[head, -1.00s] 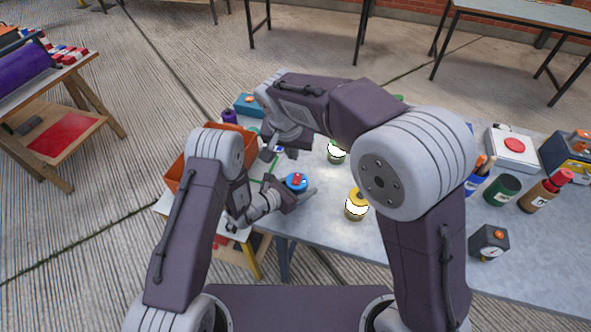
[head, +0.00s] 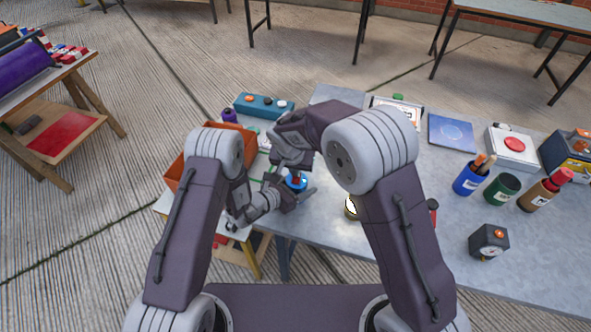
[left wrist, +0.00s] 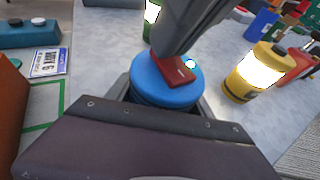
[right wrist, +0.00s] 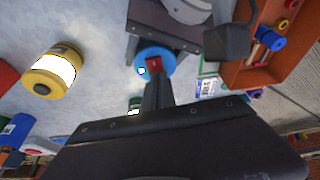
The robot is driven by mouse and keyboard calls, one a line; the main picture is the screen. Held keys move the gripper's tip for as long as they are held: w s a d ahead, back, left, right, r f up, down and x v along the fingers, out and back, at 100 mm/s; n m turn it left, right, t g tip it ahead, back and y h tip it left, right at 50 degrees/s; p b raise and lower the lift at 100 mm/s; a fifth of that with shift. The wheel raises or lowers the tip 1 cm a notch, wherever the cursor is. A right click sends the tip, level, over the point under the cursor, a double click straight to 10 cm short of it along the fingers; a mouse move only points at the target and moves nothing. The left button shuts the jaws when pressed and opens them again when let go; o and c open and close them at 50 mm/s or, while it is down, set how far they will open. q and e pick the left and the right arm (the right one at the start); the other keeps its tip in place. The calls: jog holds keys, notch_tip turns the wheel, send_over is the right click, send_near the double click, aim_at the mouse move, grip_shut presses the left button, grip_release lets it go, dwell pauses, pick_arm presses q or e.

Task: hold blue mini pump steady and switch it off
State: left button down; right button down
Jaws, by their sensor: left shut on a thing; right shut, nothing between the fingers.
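The blue mini pump (head: 297,183) stands on the grey table near its left front edge. It is round and blue with a red switch (left wrist: 172,70) on top and a small light spot beside the switch. My left gripper (head: 300,194) is shut on the pump's sides, as the left wrist view (left wrist: 166,98) shows. My right gripper (right wrist: 155,80) is shut and empty, pointing down with its fingertips at the red switch. The fingertips hide part of the switch, and I cannot tell whether they touch it. The pump also shows in the right wrist view (right wrist: 168,62).
An orange bin (head: 173,172) is at the left, and a teal box with buttons (head: 263,105) lies behind. A blue cup (head: 467,181), a green cup (head: 502,189) and a dark timer box (head: 488,242) stand at the right.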

jog(key=shift+f, duration=0.25)
jog(key=shift+s+a, duration=0.15)
jog(key=shift+s, duration=0.75)
jog(key=shift+r, duration=0.1)
jog(key=w+d+v, duration=0.1)
jog(key=v, duration=1.2)
jog(key=shift+s+a+r, duration=0.2)
jog(key=shift+a+r, duration=0.3)
jog(key=shift+r, duration=0.05)
